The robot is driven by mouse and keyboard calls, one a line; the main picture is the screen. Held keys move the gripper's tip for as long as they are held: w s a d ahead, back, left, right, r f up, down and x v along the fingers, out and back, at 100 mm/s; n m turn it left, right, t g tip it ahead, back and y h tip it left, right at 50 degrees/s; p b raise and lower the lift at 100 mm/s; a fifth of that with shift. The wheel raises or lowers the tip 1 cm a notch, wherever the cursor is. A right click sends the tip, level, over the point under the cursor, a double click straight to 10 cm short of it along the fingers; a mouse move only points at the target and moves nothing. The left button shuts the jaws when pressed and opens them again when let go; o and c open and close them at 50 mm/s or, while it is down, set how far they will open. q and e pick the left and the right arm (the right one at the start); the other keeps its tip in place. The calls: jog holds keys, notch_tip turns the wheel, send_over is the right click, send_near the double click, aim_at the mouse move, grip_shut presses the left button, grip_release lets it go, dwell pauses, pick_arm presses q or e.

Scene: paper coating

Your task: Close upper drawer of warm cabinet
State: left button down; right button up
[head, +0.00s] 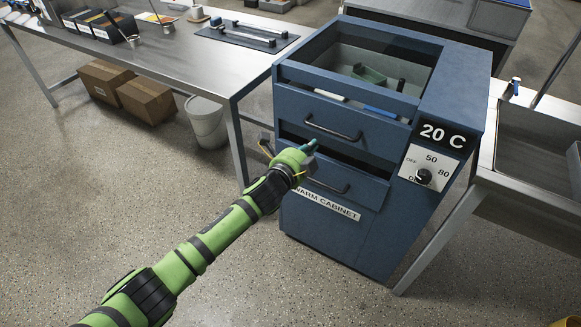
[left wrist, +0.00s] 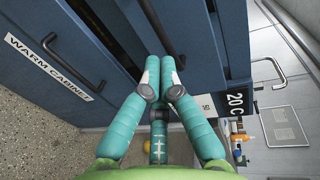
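The blue warm cabinet (head: 335,235) stands right of centre in the head view. Its upper drawer (head: 375,140) has a dark bar handle; a white and a blue piece show just behind its front's top edge. I cannot tell how far it is pulled out. A dark gap separates it from the lower drawer (head: 366,190). My left gripper (head: 312,147) is in front of the gap, between the two handles. In the left wrist view its teal fingers (left wrist: 160,72) are together and empty, near the upper handle (left wrist: 162,28); contact is unclear. My right gripper is not in view.
A steel table (head: 165,60) with racks and a tray stands left, with cardboard boxes (head: 145,97) and a white bucket (head: 206,122) below. A steel sink (head: 540,140) stands close on the right. The floor in front of the cabinet is clear.

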pick_arm(q)
jog(key=a+f+v, duration=0.1)
jog(key=v, duration=0.5)
jog(key=s+a+f+n+g+y, duration=0.2)
jog(key=s+a+f+n, duration=0.25)
jog(key=f, duration=0.55)
jog(key=s+a+f+n+g+y, duration=0.15)
jog(key=s+a+f+n, duration=0.35)
jog(key=f, duration=0.6)
jog(key=s+a+f+n+g+y, duration=0.1)
jog(key=a+f+n+y, duration=0.2)
jog(key=a+f, duration=0.5)
jog(key=s+a+f+n+g+y, duration=0.1)
jog(key=s+a+f+n+g, duration=0.25)
jog(key=s+f, duration=1.05)
jog(key=s+a+f+n+g, duration=0.2)
jog(key=s+f+n, duration=0.1)
jog(key=s, duration=0.9)
jog(key=s+a+f+n+g+y, duration=0.1)
jog(key=s+a+f+n+g, duration=0.1)
jog(key=s, duration=1.1)
jog(key=shift+a+f+n, duration=0.45)
jog(key=shift+a+n, duration=0.1)
jog(key=shift+n, duration=0.15)
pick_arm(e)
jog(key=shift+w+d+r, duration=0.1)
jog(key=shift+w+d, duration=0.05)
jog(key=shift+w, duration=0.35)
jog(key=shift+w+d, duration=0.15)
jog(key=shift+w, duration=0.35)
